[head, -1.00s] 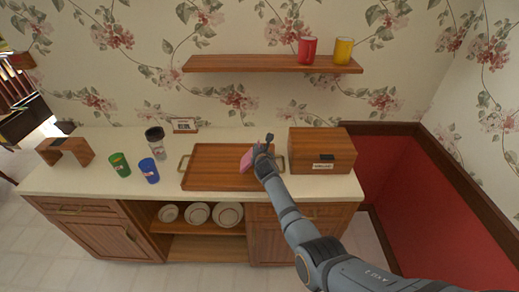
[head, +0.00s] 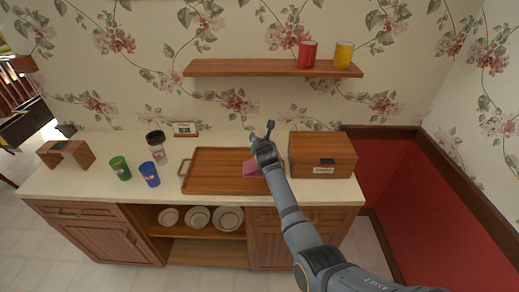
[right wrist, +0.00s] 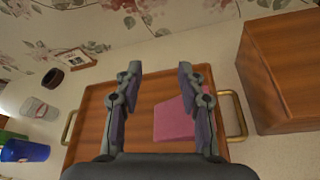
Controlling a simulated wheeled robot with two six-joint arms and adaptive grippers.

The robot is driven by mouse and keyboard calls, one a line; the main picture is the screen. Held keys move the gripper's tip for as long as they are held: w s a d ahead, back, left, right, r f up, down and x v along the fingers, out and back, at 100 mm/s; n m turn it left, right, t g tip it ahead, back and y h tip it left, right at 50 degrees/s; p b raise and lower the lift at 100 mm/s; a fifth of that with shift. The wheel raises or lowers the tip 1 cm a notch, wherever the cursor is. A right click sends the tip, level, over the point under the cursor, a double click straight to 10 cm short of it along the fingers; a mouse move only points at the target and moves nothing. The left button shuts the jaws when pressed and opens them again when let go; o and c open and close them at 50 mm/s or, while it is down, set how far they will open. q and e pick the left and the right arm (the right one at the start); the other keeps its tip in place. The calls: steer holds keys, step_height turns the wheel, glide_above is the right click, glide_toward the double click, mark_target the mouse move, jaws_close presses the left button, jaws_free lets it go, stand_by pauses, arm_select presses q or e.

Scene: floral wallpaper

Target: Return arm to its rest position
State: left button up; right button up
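My right gripper (head: 262,133) is raised above the right part of the wooden tray on the counter. In the right wrist view the right gripper (right wrist: 160,75) has its two fingers spread apart with nothing between them. A pink item (head: 251,169) lies on the tray (head: 215,168), partly hidden by my arm in the head view. The pink item also shows in the right wrist view (right wrist: 174,122), below the fingers and apart from them. My left gripper is not in view.
A wooden box (head: 322,154) stands right of the tray. A wall shelf (head: 270,68) holds red (head: 307,54) and yellow (head: 343,55) cups. Plates (head: 198,217) sit below the counter.

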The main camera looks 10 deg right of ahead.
step_height(320, 180, up, 3)
steer(key=shift+f, duration=0.1)
